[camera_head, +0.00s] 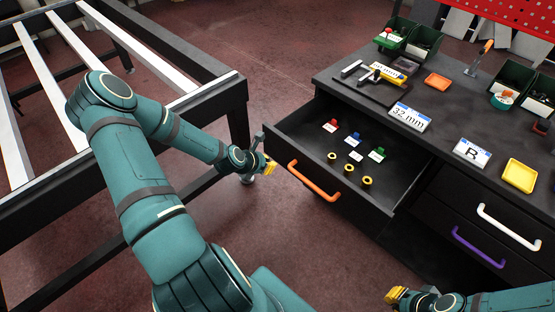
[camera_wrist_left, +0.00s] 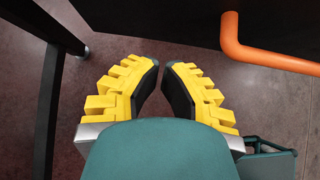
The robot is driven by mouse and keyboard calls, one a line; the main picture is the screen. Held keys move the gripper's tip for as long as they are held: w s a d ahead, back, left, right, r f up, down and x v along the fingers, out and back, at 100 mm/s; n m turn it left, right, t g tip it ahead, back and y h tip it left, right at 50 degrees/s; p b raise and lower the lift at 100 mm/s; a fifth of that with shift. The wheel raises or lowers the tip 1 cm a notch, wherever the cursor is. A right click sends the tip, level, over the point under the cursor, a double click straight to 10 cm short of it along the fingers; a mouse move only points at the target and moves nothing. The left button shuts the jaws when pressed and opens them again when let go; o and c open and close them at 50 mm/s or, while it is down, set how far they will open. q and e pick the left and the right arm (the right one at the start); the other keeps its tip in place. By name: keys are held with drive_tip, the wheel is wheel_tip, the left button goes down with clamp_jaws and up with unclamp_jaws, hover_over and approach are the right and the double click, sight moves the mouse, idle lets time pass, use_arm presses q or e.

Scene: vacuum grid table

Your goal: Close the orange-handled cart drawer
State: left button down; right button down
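The orange-handled drawer (camera_head: 388,215) of the dark cart stands pulled far out. Its orange handle (camera_head: 314,182) is on the drawer front and also shows in the left wrist view (camera_wrist_left: 262,55). My left gripper (camera_head: 269,166) is just left of the drawer front, beside the handle and apart from it. In the left wrist view, its yellow fingers (camera_wrist_left: 160,66) nearly meet at the tips with nothing between them. My right gripper (camera_head: 395,295) is low in front of the cart, empty as far as shows; its finger gap cannot be made out.
Several small coloured labelled pieces and yellow rings (camera_head: 349,168) lie in the drawer. The cart top (camera_head: 440,125) carries bins, signs and trays. Drawers with white (camera_head: 508,228) and purple (camera_head: 478,247) handles are shut. A dark frame table (camera_head: 215,100) stands at left, behind my left arm.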

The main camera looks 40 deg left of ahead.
sight(283, 158)
use_arm(q)
drive_tip(key=shift+w+d+f+b, duration=0.1)
drive_tip(key=shift+w+f+b, duration=0.1)
drive_tip(key=shift+w, duration=1)
drive_tip(key=shift+w+d+f+b, duration=0.1)
drive_tip(key=shift+w+f, duration=0.1)
drive_tip(key=shift+w, duration=0.95)
use_arm(e)
drive_tip(key=shift+s+f, duration=0.1)
drive_tip(key=shift+f, duration=0.3)
use_arm(q)
drive_tip(key=shift+w, duration=0.1)
